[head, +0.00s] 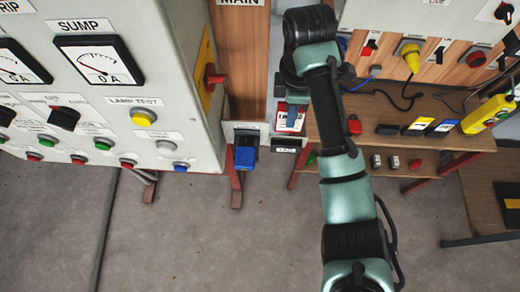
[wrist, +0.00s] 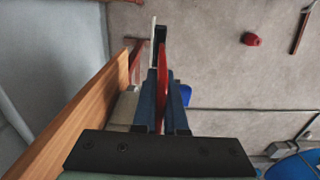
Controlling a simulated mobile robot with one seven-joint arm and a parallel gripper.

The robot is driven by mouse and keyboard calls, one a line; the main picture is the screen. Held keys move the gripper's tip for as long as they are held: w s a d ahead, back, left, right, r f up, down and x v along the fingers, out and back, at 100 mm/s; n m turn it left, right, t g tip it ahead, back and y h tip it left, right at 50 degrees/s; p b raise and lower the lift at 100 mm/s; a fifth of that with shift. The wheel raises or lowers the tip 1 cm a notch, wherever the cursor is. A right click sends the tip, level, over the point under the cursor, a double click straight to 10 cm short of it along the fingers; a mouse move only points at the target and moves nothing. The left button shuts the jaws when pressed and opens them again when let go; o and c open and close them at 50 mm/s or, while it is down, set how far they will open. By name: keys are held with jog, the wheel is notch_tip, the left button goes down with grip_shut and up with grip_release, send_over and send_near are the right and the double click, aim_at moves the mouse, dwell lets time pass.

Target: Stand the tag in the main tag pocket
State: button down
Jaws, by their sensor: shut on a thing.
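My gripper (head: 294,112) is shut on a red and white tag (head: 290,126), just right of the wooden panel marked MAIN. In the wrist view the blue fingers (wrist: 163,98) pinch the tag (wrist: 163,70), which shows edge-on as a thin red upright strip. A small black holder with a white label (head: 286,146), which looks like the main tag pocket, sits just below the tag in the head view. In the wrist view a dark narrow piece (wrist: 160,34) is just beyond the tag's far end. I cannot tell whether the tag touches or enters it.
A wooden panel edge (wrist: 95,110) runs close to the left of my fingers in the wrist view. A blue device (head: 245,157) is left of the tag. A wooden bench (head: 335,118) with tags and a yellow pendant (head: 488,114) stands right. The floor in front is clear.

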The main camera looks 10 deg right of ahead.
aim_at(290, 131)
jog(key=f+b, duration=0.2)
jog(key=f, duration=0.1)
jog(key=f+b, duration=0.1)
jog(key=f, duration=0.1)
jog(key=shift+w+d+f, duration=0.1)
jog(key=shift+d+f, duration=0.05)
jog(key=shift+d, duration=0.1)
jog(key=shift+f, duration=0.4)
jog(key=shift+f+p, duration=0.6)
jog(key=shift+f, duration=1.35)
jog(key=shift+f, duration=0.1)
jog(key=c, duration=1)
grip_release()
notch_tip(290, 131, up, 12)
jog(key=p, duration=0.3)
jog(key=shift+r+p, duration=0.2)
jog(key=shift+p, duration=0.2)
